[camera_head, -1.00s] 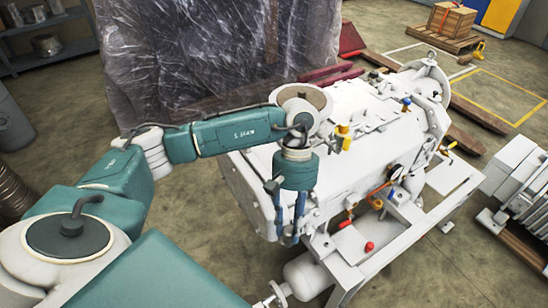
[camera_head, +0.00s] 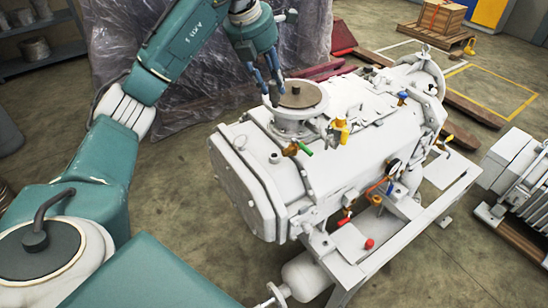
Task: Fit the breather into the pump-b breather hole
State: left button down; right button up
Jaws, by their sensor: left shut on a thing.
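The large white pump (camera_head: 340,150) stands on a white frame in the middle of the view. A round flanged port with a brown top (camera_head: 298,95) sits on its upper far-left part. My left gripper (camera_head: 271,88) points down just left of this port, its blue fingers shut on a small dark piece (camera_head: 274,98), which I take to be the breather. The fingers hide most of it. I cannot make out the breather hole or tell whether the piece touches the pump. My right gripper is not in view.
A yellow fitting (camera_head: 341,130) and a green-and-orange valve handle (camera_head: 298,148) stand up from the pump top. Another white machine (camera_head: 518,180) stands at the right. A plastic-wrapped load (camera_head: 200,70) is behind my left arm.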

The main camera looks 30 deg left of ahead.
pick_arm(q)
notch_tip(320, 180, down, 19)
jog(key=p, duration=0.3)
jog(key=shift+f, duration=0.35)
jog(key=shift+f, duration=0.1)
jog(key=c, duration=1.4)
grip_release()
jog(key=shift+o, duration=0.2)
jog(key=b+v, duration=0.2)
jog(key=v, duration=1)
